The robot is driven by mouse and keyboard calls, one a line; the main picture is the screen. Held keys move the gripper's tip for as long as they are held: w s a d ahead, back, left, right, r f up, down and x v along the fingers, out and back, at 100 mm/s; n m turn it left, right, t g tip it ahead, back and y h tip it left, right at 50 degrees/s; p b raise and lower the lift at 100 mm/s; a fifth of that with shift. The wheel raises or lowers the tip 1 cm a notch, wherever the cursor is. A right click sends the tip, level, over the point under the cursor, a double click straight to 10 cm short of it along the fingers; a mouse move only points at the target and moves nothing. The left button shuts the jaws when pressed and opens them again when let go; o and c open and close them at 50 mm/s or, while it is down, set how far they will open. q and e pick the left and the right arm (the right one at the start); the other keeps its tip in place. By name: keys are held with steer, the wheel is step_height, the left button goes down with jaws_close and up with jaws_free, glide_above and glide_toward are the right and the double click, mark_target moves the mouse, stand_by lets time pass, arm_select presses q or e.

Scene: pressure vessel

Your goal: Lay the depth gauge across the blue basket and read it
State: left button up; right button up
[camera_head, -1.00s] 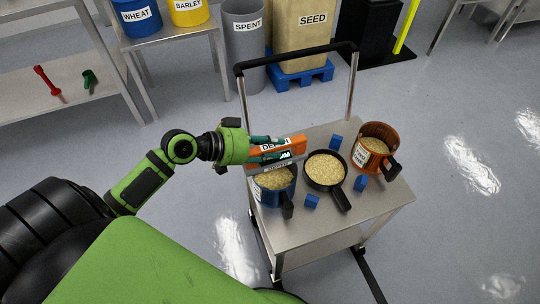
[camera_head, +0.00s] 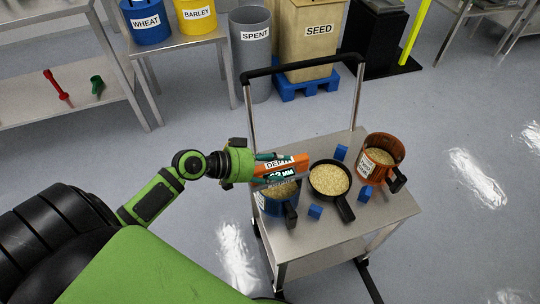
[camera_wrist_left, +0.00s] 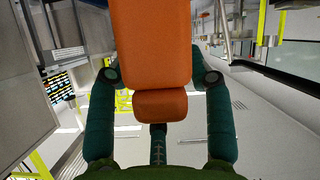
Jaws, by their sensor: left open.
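The orange depth gauge (camera_head: 297,163) has a "DEPTH" label and a lit display ending in "MM"; its first digit is unclear. It is over the blue basket (camera_head: 264,203) of grain, with a grey bar along its lower side. Whether the bar touches the rim cannot be told. My left gripper (camera_head: 276,168) is at the gauge's left end, its teal fingers open. In the left wrist view, the gauge (camera_wrist_left: 152,42) lies between the spread fingers (camera_wrist_left: 158,77), with gaps on both sides. My right gripper is not in view.
On the steel cart (camera_head: 375,215) are a black pan (camera_head: 329,180) of grain, an orange basket (camera_head: 384,147) and several blue blocks (camera_head: 315,212). The cart's black handle (camera_head: 300,66) rises behind. A grey spent bin (camera_head: 250,60) and seed bin (camera_head: 308,45) stand beyond.

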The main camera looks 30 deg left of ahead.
arm_select(q)
steer(key=b+v, duration=0.1)
steer(key=v, duration=1.1)
steer(key=shift+b, duration=0.3)
steer(key=s+a+f+n+g+y, duration=0.1)
steer(key=s+a+f+n+y, duration=0.15)
steer(key=f, duration=0.65)
steer(key=s+a+f+n+g+y, duration=0.15)
steer(key=a+f, duration=0.25)
steer(key=f, duration=0.6)
steer(key=s+a+f+n+y, duration=0.1)
steer(key=a+f+n+y, duration=0.15)
steer(key=f, duration=0.65)
steer(key=s+d+f+g+y, duration=0.2)
steer(key=s+d+f+g, duration=0.1)
steer(key=s+f, duration=0.75)
steer(key=s+d+f+m+g, duration=0.3)
steer(key=s+d+f+m, duration=0.2)
steer(key=s+d+f, duration=0.7)
steer(key=shift+s+d, duration=0.35)
steer(key=shift+s, duration=0.1)
steer(key=shift+r, duration=0.1)
